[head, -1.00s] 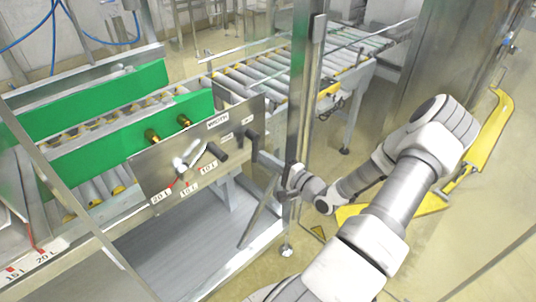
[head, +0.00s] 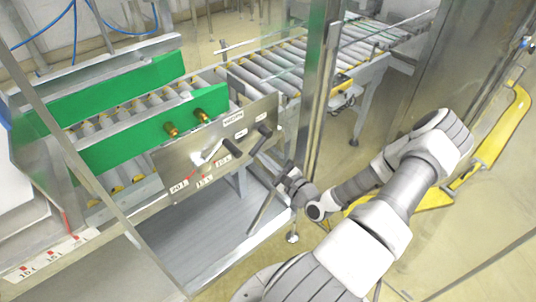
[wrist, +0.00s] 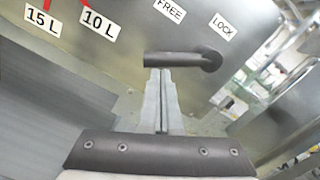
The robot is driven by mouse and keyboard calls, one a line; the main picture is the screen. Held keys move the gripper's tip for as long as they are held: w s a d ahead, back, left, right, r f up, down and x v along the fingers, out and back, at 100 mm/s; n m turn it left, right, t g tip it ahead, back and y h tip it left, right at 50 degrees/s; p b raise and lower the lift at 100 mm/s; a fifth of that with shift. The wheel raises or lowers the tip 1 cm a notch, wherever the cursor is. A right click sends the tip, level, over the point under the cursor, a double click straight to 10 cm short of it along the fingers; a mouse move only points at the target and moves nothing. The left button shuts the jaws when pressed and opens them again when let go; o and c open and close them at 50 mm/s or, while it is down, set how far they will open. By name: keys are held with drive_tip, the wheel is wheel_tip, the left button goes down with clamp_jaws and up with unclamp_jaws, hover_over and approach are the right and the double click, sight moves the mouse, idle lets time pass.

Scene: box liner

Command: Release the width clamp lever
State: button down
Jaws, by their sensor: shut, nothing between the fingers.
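The width clamp lever (head: 263,137) is a black handle at the right end of the metal plate (head: 180,160). In the wrist view the lever (wrist: 172,60) lies level, with its round pivot at the right end below the LOCK label (wrist: 221,26); the FREE label (wrist: 169,10) is above its left part. My gripper (wrist: 161,72) is shut and empty, its fingertips at the lever's underside; I cannot tell whether they touch. In the head view my gripper (head: 264,160) is at the plate's right, partly hard to make out.
Green guide walls (head: 110,140) flank the roller conveyor (head: 270,72). A metal post (head: 318,100) stands close to my arm on the right.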

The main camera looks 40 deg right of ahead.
drive_tip(key=m, duration=0.1)
drive_tip(key=a+r+m+p, duration=0.1)
drive_tip(key=shift+a+r+m, duration=0.2)
drive_tip(key=shift+r+m, duration=0.1)
drive_tip(key=shift+r, duration=0.1)
drive_tip(key=shift+s, duration=0.1)
idle(0.6)
drive_tip(key=s+d+p, duration=0.1)
drive_tip(key=s, duration=1.6)
drive_tip(key=shift+d+f, duration=0.25)
drive_tip(key=shift+f, duration=0.15)
